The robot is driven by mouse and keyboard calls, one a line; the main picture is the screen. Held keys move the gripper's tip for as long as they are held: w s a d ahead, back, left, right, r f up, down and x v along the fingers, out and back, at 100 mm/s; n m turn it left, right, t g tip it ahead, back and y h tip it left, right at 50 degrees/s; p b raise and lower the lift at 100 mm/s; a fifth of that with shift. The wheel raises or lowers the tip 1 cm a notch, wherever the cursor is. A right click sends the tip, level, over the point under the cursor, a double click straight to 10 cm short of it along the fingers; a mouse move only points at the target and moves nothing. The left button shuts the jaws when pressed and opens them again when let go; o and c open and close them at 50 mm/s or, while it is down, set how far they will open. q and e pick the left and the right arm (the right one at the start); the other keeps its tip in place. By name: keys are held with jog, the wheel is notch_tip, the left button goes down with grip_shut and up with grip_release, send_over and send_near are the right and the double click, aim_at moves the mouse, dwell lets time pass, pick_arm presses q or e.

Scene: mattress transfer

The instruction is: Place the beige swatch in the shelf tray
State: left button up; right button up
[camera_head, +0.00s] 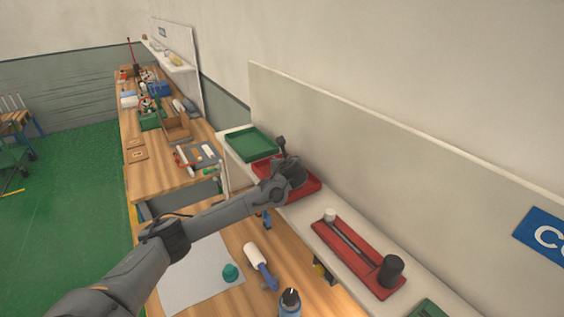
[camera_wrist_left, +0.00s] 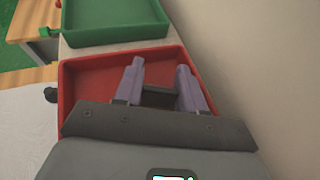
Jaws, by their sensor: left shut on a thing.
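My left gripper (camera_wrist_left: 160,76) is over the red tray (camera_wrist_left: 81,88) on the wall shelf, pointing into it. In the head view the gripper (camera_head: 283,150) covers part of this red tray (camera_head: 313,184). Its two pale violet fingers stand apart with a small dark-looking piece (camera_wrist_left: 158,97) between them. This piece seems to be the swatch in shade; its beige colour does not show. Whether it touches the tray floor I cannot tell. A green tray (camera_wrist_left: 115,34) lies just beyond, and it also shows in the head view (camera_head: 252,144). My right gripper is not in view.
The wall panel (camera_head: 330,130) rises close along the shelf's right side. Another red tray (camera_head: 345,250) with a dark cup (camera_head: 391,270) sits nearer on the shelf. The bench below holds a white sheet (camera_head: 195,280), a teal item (camera_head: 231,272) and a bottle (camera_head: 289,303).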

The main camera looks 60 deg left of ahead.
pick_arm(q)
jog(key=shift+f, duration=0.2)
jog(key=o, duration=0.8)
jog(key=shift+d+r, duration=0.1)
jog(key=shift+r, duration=0.05)
jog(key=b+v, duration=0.1)
jog(key=v, duration=1)
jog(key=shift+s+d, duration=0.15)
jog(key=shift+d+r, duration=0.1)
jog(key=shift+d, duration=0.05)
